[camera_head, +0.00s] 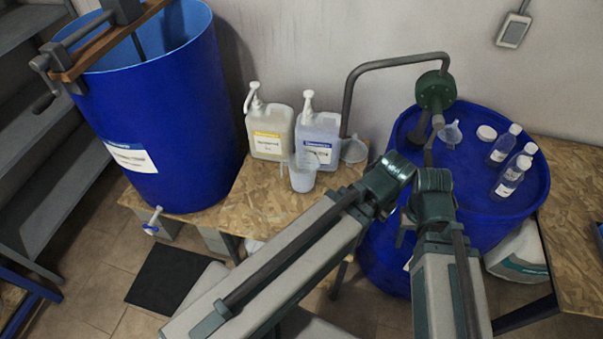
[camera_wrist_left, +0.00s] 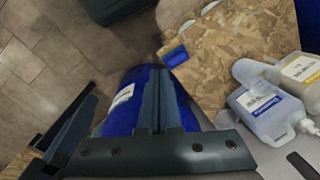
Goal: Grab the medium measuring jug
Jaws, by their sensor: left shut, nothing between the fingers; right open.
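A translucent measuring jug (camera_head: 302,174) stands on the wooden table in front of two pump canisters in the head view. It also shows in the left wrist view (camera_wrist_left: 250,72), beside a canister; I take it for the medium jug, but cannot confirm its size. My left gripper (camera_wrist_left: 158,85) is shut and empty, over the labelled blue drum, apart from the jug. In the head view it is hidden behind my arm. My right gripper (camera_head: 428,153) is open, partly hidden by its wrist, near the right drum's top and well right of the jug.
Two pump canisters (camera_head: 270,131) stand behind the jug, with a funnel (camera_head: 354,150) to their right. A large blue drum (camera_head: 165,100) is at left. The right drum top (camera_head: 465,170) holds several bottles, a small clear vessel (camera_head: 451,134) and a green pump (camera_head: 436,91) with a bent pipe.

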